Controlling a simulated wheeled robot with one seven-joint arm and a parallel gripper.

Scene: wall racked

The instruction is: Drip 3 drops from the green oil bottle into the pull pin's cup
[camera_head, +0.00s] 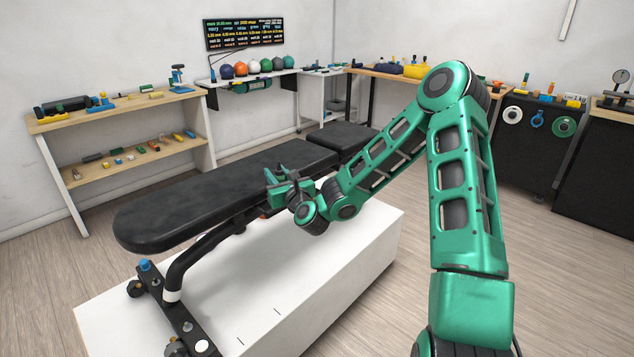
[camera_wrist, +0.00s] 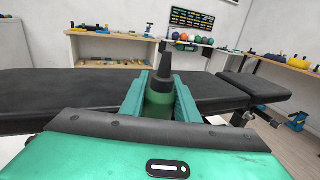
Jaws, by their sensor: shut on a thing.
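My gripper (camera_head: 277,181) is beside the right side of the black weight bench, near the middle of its long pad. In the wrist view my gripper (camera_wrist: 160,88) is shut on the green oil bottle (camera_wrist: 158,103). The bottle has a dark tapered nozzle (camera_wrist: 166,62) that points up in that view. In the head view the bottle is too small and too covered by the gripper to make out clearly. I cannot pick out the pull pin or its cup for certain; a small orange part (camera_head: 265,215) shows under the pad, close to the gripper.
The black bench (camera_head: 210,200) stands on a white platform (camera_head: 330,262). Its frame has a blue knob (camera_head: 144,265) at the near left. Wooden shelves (camera_head: 125,160) with small parts line the left wall. A rack of coloured balls (camera_head: 252,68) stands behind. Open floor lies at right.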

